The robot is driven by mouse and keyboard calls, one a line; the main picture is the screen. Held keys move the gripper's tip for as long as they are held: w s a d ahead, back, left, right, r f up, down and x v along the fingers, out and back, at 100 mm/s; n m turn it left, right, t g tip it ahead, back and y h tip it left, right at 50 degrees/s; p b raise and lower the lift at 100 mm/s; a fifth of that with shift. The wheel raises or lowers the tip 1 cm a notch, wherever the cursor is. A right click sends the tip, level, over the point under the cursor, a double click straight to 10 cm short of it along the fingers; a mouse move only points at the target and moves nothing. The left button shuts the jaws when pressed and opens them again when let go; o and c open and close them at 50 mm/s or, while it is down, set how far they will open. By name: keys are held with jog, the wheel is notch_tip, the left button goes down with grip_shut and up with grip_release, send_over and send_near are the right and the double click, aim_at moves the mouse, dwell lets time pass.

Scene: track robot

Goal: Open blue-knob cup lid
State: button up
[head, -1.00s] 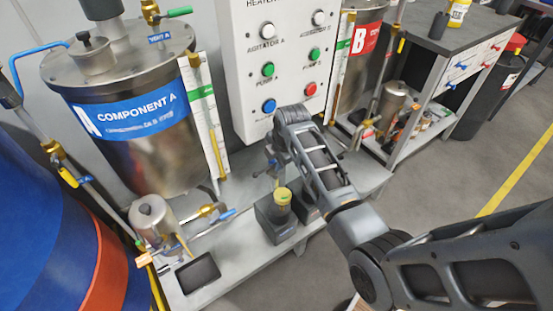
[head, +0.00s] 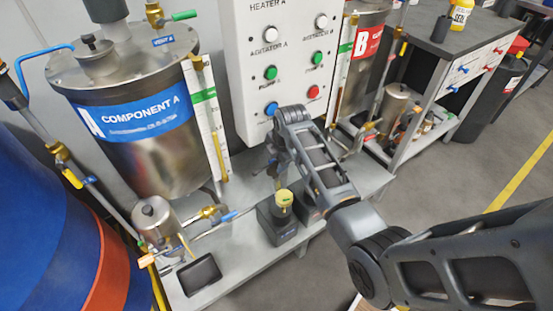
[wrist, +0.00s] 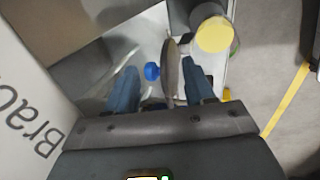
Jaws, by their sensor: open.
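A round blue knob (wrist: 152,71) shows in the wrist view, on the left side of a grey-brown disc-like lid (wrist: 172,65) seen edge-on. My gripper (wrist: 160,70) is open, with one blue-grey finger left of the knob and the other right of the lid. The knob and lid lie between the fingers, and I see gaps at both sides. I cannot tell whether the lid rests on a cup, as its lower end is hidden by my gripper. In the head view the gripper (head: 274,160) is small and partly hidden by my wrist, below the control panel.
A yellow-topped cup (head: 283,198) stands on a dark box (head: 277,226) close by; its yellow top (wrist: 214,34) is right of the lid. A metal pot (head: 154,218) and a dark tablet (head: 199,274) are further left on the grey bench. The control panel (head: 283,65) stands behind.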

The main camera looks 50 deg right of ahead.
jog(key=v, duration=0.7)
jog(key=shift+r+p, duration=0.25)
jog(key=shift+p, duration=0.15)
jog(key=shift+s, duration=0.1)
jog(key=s+a+f+m+t+h, duration=0.1)
jog(key=s+a+f+m+t, duration=0.2)
jog(key=s+a, duration=0.5)
jog(key=s+a+f+m+t, duration=0.1)
jog(key=s+a+m+t, duration=0.4)
jog(key=s, duration=0.6)
jog(key=s+a+r+m+t+y, duration=0.1)
jog(key=s+a+r+m, duration=0.2)
jog(key=s+a+r, duration=0.2)
jog(key=s+a+r+m+t+y, duration=0.1)
jog(key=s+a+r+m+t, duration=0.1)
jog(key=s+r, duration=0.9)
notch_tip(320, 180, up, 5)
jog(key=a+m, duration=0.1)
jog(key=a, duration=0.1)
jog(key=shift+s+a+m+t, duration=0.3)
jog(key=shift+a+m, duration=0.1)
